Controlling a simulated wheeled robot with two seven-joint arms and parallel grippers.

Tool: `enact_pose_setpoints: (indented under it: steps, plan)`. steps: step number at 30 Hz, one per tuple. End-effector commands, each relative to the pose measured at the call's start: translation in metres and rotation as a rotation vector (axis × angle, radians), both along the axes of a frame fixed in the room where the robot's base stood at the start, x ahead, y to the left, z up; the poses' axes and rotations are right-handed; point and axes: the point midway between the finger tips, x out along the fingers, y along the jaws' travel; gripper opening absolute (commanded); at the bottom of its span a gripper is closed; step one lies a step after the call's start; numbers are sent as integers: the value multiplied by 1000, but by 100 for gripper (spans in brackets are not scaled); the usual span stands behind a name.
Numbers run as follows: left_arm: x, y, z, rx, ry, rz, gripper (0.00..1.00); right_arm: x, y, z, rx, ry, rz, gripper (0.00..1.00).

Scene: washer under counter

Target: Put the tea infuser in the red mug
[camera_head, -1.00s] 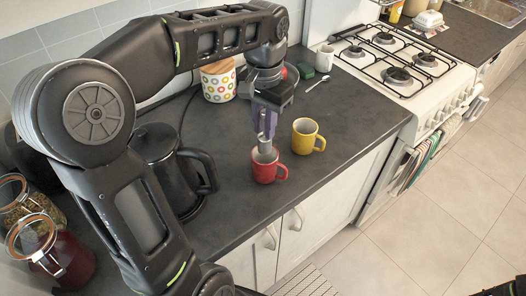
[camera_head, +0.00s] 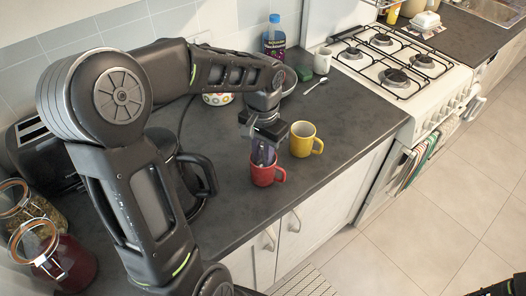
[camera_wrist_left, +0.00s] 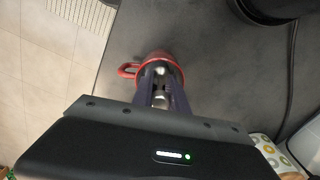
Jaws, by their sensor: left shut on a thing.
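The red mug (camera_head: 263,177) stands upright on the dark counter, its handle to the right. My left gripper (camera_head: 263,158) points down at the mug, with its purple fingertips at the mug's opening. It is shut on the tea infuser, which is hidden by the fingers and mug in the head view. In the left wrist view, the shiny metal infuser (camera_wrist_left: 160,72) shows between the fingers, over or inside the opening of the red mug (camera_wrist_left: 129,70). How deep it sits I cannot tell.
A yellow mug (camera_head: 302,142) stands close behind and right of the red mug. A black kettle (camera_head: 199,176) is to the left, with glass jars (camera_head: 50,254) further left. The stove (camera_head: 398,68) is at the right. The counter's front edge is close to the red mug.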

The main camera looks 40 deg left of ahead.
Motion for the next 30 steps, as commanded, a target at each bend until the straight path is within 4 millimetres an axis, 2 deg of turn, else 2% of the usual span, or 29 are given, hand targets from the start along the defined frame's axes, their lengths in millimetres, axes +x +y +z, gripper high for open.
enact_pose_setpoints:
  steps: [11, 12, 15, 23, 30]
  plan:
    - [0, 0, -5, 0, -1, 1, 0, 0, 0, -4, 1, 0, 1, 36]
    - [0, 0, -5, 0, -1, 1, 20, 0, 0, -4, 1, -1, 1, 36]
    - [0, 0, -4, 0, -1, 1, 28, 0, 0, -3, 1, -1, 1, 36]
    - [0, 0, -3, 0, -1, 1, 28, 0, 0, -2, 1, -1, 1, 36]
    - [1, 1, 13, 2, -4, 1, 28, 0, 0, -2, 0, 0, 0, 36]
